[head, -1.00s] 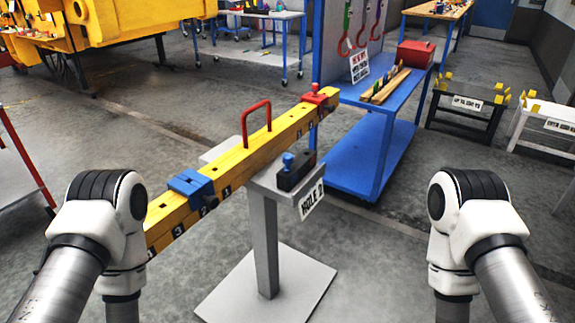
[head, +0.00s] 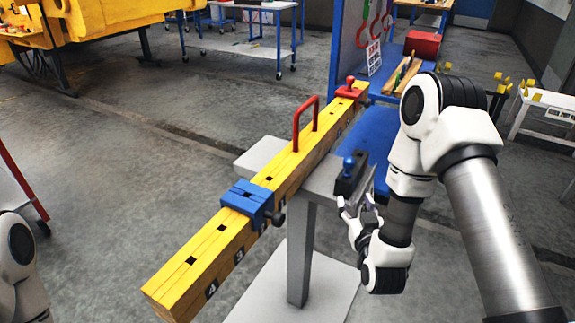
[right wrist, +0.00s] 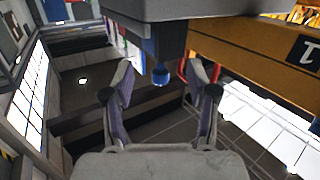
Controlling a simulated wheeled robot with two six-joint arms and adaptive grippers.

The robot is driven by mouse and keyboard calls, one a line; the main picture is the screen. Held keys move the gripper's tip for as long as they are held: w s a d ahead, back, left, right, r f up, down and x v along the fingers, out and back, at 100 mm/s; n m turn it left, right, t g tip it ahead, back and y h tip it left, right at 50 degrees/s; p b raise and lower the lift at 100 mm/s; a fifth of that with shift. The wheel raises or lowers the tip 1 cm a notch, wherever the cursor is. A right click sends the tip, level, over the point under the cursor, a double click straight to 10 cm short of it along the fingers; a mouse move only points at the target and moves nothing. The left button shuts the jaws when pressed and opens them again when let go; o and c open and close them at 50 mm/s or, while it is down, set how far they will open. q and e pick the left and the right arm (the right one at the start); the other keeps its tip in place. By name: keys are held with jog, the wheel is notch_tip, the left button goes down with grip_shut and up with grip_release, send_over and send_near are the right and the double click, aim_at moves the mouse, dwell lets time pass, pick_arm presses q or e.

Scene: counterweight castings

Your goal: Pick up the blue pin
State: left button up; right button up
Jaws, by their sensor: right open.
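The blue pin (head: 349,165) has a round head and stands upright in a dark block (head: 347,188) at the right end of the grey stand. My right gripper (head: 355,203) is open and empty, just below and in front of the pin in the head view. In the right wrist view the blue pin (right wrist: 161,75) shows between the two spread fingers (right wrist: 162,84), near their tips, with no visible contact. My left gripper is out of view; only part of my left arm shows at the lower left.
A long yellow beam (head: 190,258) with numbered holes lies across the grey stand, left of the pin. It carries a blue sliding block (head: 246,201), a red handle (head: 296,130) and a red piece (head: 350,88) at its far end. A blue trolley (head: 381,127) stands behind.

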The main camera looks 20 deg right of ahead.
aim_at(349, 171)
jog(key=shift+m+t+h, duration=0.3)
jog(key=shift+m+t, duration=0.2)
jog(key=w+r, duration=0.1)
jog(key=w, duration=0.2)
jog(key=w+d+r, duration=0.1)
jog(key=w, duration=0.1)
jog(key=w+d+r+p, duration=0.1)
jog(key=w, duration=0.2)
jog(key=shift+w+r, duration=0.25)
jog(key=shift+w, duration=0.1)
jog(key=shift+w+d, duration=0.3)
jog(key=shift+d, duration=0.1)
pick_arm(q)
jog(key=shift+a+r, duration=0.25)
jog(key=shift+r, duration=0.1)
pick_arm(e)
grip_shut()
